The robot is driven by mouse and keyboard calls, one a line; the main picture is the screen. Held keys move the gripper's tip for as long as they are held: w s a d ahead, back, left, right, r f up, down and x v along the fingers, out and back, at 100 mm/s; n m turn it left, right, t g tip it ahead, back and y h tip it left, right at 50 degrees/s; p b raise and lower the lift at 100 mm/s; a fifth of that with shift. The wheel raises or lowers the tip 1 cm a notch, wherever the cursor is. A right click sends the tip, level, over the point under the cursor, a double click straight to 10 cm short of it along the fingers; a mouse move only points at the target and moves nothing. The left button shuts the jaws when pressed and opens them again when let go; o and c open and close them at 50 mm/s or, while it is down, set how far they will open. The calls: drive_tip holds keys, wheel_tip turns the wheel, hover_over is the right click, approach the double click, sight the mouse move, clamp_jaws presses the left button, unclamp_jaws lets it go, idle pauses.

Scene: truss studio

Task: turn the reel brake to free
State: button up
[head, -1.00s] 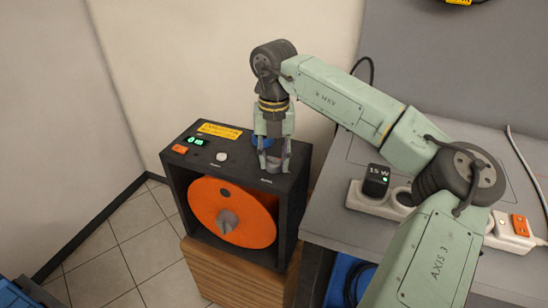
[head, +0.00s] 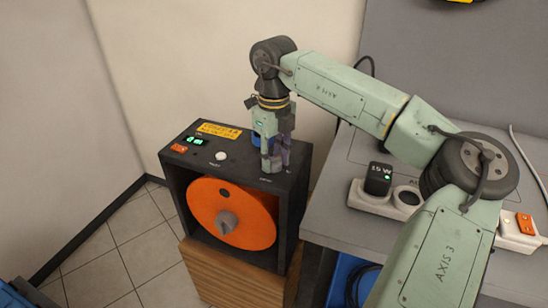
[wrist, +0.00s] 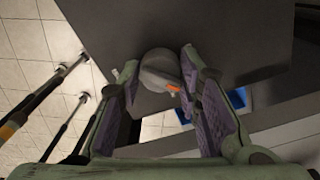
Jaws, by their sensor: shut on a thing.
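The reel brake shows in the wrist view as a round grey knob (wrist: 158,68) with an orange mark on its edge. It sits on the dark top of the reel box (head: 203,163). My gripper (head: 273,165) points down at the right part of that top, and its fingers hide most of the knob in the head view. In the wrist view the purple-padded fingers are on either side of the knob, shut on it. The lettering beside the knob is too small to read. The orange reel (head: 250,207) with a grey hub faces out of the box's open front.
The box top also carries a yellow label (head: 219,130), a green display (head: 195,141), an orange switch (head: 179,148) and a white button (head: 221,156). The box stands on a wooden cabinet (head: 225,275). A grey bench with a power strip (head: 372,199) is to the right.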

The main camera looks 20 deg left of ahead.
sight(274, 158)
drive_tip(key=n, duration=0.4)
drive_tip(key=shift+n, duration=0.3)
drive_tip(key=n, duration=0.4)
idle(0.5)
drive_tip(key=o, duration=1.1)
drive_tip(key=shift+o, duration=0.2)
drive_tip(key=shift+r, duration=0.1)
wheel_tip(274, 158, up, 12)
